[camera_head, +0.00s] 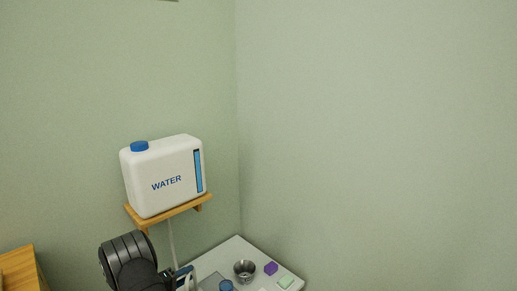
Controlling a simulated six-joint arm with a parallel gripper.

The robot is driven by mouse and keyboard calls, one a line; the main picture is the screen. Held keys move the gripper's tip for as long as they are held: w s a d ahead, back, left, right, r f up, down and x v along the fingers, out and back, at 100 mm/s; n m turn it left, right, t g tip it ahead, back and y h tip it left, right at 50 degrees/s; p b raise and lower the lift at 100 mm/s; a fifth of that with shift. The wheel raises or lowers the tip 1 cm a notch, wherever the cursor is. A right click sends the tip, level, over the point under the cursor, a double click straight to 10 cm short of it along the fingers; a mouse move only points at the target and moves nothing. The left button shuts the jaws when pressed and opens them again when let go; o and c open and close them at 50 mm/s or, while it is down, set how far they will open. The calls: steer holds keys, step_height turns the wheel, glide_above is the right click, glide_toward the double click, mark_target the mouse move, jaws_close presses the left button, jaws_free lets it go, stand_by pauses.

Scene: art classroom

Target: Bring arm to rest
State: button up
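A dark grey, ribbed, rounded part of my arm (128,262) shows at the bottom left of the head view, in front of the wall and below the shelf. The rest of the arm is cut off by the bottom edge. I see no gripper fingers in this view, so I cannot tell what they hold, if anything.
A white water tank (160,176) with a blue cap stands on a wooden wall shelf (172,213) above my arm. A pale table (240,248) in the corner bears a metal cup (244,270), a purple block (271,268) and a pale green block (286,281). Wooden furniture (22,270) stands bottom left.

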steer(key=v, duration=1.6)
steer(key=x, duration=1.7)
steer(key=shift+w+d, duration=0.15)
steer(key=shift+d+n+t+y, duration=0.45)
steer(key=shift+n+t+y, duration=0.15)
steer(key=shift+n+y, duration=0.2)
steer(key=shift+o, duration=0.4)
